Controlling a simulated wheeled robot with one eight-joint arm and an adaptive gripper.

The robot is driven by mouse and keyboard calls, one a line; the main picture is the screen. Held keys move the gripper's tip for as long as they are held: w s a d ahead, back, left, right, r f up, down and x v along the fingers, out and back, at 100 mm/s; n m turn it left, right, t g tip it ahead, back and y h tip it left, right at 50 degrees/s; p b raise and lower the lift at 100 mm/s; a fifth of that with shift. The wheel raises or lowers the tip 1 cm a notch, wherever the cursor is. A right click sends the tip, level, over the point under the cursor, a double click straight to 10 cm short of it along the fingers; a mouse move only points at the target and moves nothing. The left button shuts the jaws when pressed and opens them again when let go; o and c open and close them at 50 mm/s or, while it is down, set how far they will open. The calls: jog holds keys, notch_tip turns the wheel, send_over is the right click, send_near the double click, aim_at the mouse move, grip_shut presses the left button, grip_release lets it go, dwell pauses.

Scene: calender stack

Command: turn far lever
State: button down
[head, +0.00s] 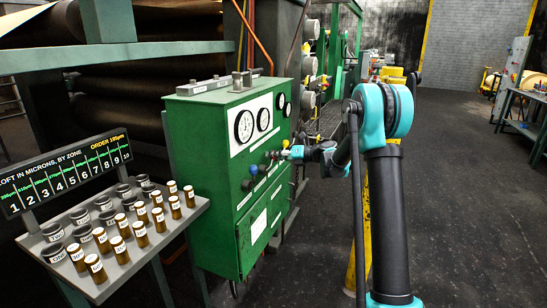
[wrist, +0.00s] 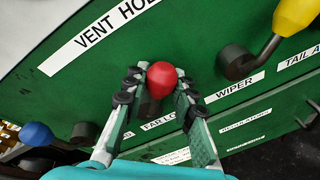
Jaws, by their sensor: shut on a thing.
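In the wrist view, a red lever knob (wrist: 161,78) sits between the two fingers of my gripper (wrist: 160,86), which is shut on it. A yellow-knobbed lever (wrist: 295,14) with a dark round hub stands to the upper right, apart from my gripper. A blue-knobbed lever (wrist: 36,134) lies at the lower left.
Gauges sit above the levers on a white panel (head: 252,125). Labels including "VENT HOOD" and "WIPER" mark the green face. A sloped stand of labelled jars (head: 190,222) is at the left. Yellow posts stand behind my arm. Open dark floor (head: 465,200) lies to the right.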

jog(key=shift+d, duration=0.1)
dwell(0.3)
jog(key=c, duration=1.2)
grip_release()
jog(key=v, duration=1.2)
